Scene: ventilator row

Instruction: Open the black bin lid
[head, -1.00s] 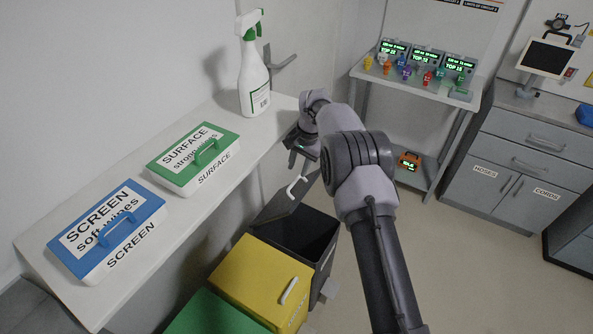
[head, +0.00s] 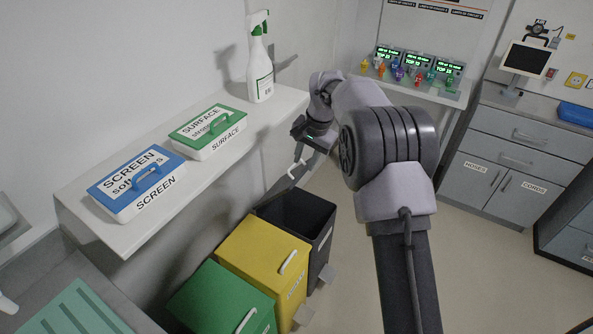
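The black bin (head: 322,240) stands at the end of the bin row, beside the yellow bin. Its top is open and its dark inside shows. The lid's white handle (head: 295,166) is raised well above the bin's back edge. The lid panel is hard to make out against the grey behind it, but it looks swung up steeply. My gripper (head: 303,138) is just above the handle, by the counter's front edge. Its fingers are small and dark, so I cannot tell whether they are open or whether they touch the handle.
The yellow bin (head: 258,250) and green bin (head: 215,292) are shut in front of the black bin. The counter (head: 180,205) holds the blue box (head: 140,165), green box (head: 207,122) and spray bottle (head: 259,70). Open floor (head: 465,270) lies right.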

